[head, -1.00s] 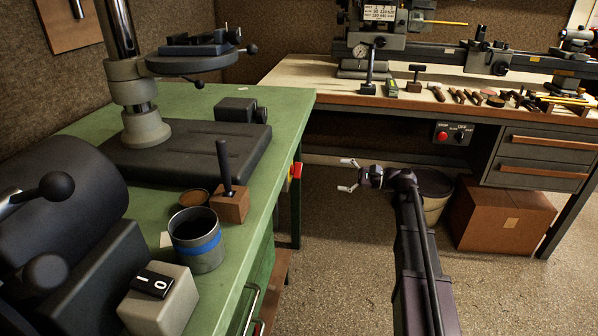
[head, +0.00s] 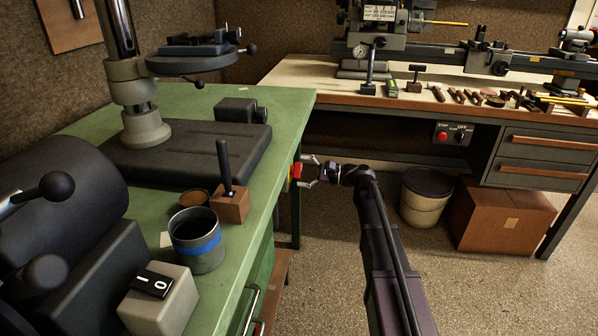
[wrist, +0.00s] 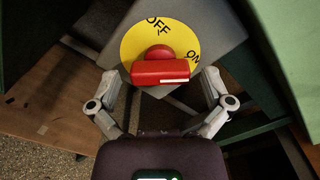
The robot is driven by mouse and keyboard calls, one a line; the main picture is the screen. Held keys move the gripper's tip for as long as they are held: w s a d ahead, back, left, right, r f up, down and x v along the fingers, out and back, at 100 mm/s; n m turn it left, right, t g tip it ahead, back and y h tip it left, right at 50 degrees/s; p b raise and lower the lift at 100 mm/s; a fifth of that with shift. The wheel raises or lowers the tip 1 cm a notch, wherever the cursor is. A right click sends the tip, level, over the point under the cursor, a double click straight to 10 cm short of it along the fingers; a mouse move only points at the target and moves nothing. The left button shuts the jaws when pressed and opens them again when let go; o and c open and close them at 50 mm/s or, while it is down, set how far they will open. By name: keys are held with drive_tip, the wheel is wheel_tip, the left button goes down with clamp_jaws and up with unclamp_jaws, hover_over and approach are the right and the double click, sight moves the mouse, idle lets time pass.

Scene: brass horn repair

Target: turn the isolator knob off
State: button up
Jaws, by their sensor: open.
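The isolator knob (wrist: 160,68) is red and sits on a round yellow plate (wrist: 130,48) marked OFF at the top and ON at the right in the wrist view. Its bar lies level across the picture, with a white line at its right end, on the ON side. In the head view the knob (head: 296,171) shows small at the green bench's right side. My gripper (head: 312,171) is open in front of it. In the wrist view my gripper's fingers (wrist: 161,75) stand on either side of the bar, with gaps; contact is not visible.
The green bench (head: 290,112) carries a drill stand base, a wooden block with a handle and a grey cup (head: 198,255). A lidded bin (head: 425,205) and a cardboard box (head: 505,215) stand under the rear bench. The floor right of my arm is clear.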

drive_tip(key=shift+w+a, duration=0.1)
drive_tip(key=shift+a, duration=0.3)
drive_tip(key=c, duration=1)
drive_tip(key=shift+c, duration=0.2)
